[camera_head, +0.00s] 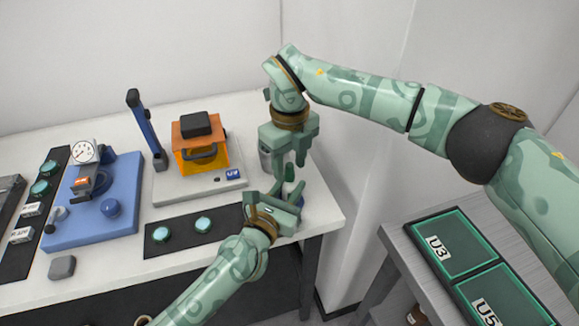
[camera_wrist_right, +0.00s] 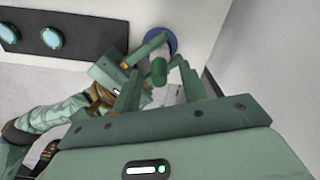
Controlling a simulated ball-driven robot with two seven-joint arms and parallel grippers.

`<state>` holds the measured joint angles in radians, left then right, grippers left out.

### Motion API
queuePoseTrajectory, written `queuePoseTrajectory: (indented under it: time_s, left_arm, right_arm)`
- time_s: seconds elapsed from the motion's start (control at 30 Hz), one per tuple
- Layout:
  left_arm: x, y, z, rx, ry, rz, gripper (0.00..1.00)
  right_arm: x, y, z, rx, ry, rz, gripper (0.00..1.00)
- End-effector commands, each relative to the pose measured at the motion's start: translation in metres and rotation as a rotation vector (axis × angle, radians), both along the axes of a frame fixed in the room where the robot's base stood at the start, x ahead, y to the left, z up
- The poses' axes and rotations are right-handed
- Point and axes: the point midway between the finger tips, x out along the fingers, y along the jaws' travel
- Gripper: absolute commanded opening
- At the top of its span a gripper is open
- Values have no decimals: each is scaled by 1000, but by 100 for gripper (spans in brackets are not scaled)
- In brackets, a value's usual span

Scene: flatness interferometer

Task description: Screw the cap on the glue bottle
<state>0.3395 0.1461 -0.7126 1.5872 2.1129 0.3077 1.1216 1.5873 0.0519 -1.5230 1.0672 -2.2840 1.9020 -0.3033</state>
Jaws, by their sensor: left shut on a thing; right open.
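A dark green cap-like piece (camera_head: 289,172) stands upright at the table's right end, just below my right gripper (camera_head: 290,163). It also shows in the right wrist view (camera_wrist_right: 160,71), between and beyond the right fingertips (camera_wrist_right: 160,88). My right gripper is open, pointing down, with its fingers either side of that piece; I cannot tell whether they touch it. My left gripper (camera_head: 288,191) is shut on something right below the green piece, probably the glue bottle. The bottle's body is mostly hidden by the fingers, and I cannot tell how the cap sits on it.
A blue round pad (camera_wrist_right: 159,41) lies on the white table by the left fingers. An orange device (camera_head: 200,150), a blue gauge stand (camera_head: 93,215) and a black strip of green discs (camera_head: 190,238) are left. A tray (camera_head: 468,255) lies right.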

Motion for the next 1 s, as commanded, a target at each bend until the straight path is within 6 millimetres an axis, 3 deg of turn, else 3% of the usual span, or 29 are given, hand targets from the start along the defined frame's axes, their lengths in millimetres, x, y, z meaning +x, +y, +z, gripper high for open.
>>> queuePoseTrajectory:
  time_s: [0.4, 0.6, 0.9, 0.93, 1.0]
  left_arm:
    - [0, 0, 0, 0, 0, 0, 0]
    - [0, 0, 0, 0, 0, 0, 0]
    - [0, 0, 0, 0, 0, 0, 0]
    - [0, 0, 0, 0, 0, 0, 37]
    - [0, 0, 0, 0, 0, 0, 54]
  right_arm:
    - [1, 0, 84, 0, -3, 1, 43]
    - [0, 0, 101, 0, 0, 0, 43]
    - [0, 0, 103, 1, 1, 1, 43]
    - [0, 0, 103, 1, 1, 1, 43]
    - [0, 0, 102, 1, 1, 1, 43]
